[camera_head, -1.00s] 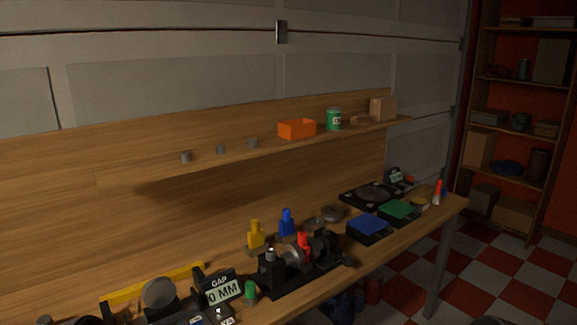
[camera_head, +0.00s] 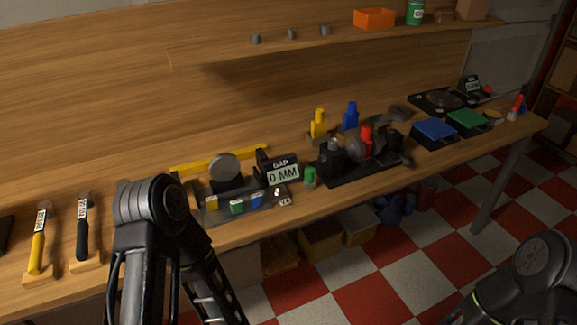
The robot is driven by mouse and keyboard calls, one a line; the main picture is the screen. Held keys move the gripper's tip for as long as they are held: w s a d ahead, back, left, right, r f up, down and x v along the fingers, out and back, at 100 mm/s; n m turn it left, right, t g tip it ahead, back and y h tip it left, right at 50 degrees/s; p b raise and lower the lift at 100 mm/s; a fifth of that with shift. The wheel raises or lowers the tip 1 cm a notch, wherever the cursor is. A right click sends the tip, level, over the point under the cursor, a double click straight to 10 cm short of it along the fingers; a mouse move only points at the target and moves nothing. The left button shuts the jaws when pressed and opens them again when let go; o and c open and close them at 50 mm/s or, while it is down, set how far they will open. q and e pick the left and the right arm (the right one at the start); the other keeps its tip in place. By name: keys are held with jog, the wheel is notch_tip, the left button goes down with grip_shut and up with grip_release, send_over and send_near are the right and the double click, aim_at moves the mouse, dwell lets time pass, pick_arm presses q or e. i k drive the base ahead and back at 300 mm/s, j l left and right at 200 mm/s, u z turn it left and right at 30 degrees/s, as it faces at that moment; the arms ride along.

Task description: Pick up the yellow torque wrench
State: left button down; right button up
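A tool with a yellow handle (camera_head: 37,252) and a small white label near its dark head lies at the far left of the workbench, its lower end on a small wooden block. It looks like the yellow torque wrench, but the label is too small to read. A similar tool with a black handle (camera_head: 83,240) lies just to its right on another wooden block. My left arm rises in front of the bench, right of both tools, and my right arm shows at the lower right corner. Neither gripper shows.
A gap gauge display (camera_head: 283,174) reading 0 MM stands beside a fixture with a yellow bar (camera_head: 222,160). Yellow (camera_head: 319,125) and blue (camera_head: 351,117) bottle-shaped pieces stand behind a black rotor fixture (camera_head: 360,168). Blue (camera_head: 434,130) and green (camera_head: 467,119) trays sit farther right.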

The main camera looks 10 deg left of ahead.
aim_at(46, 211)
jog(key=u, duration=2.1)
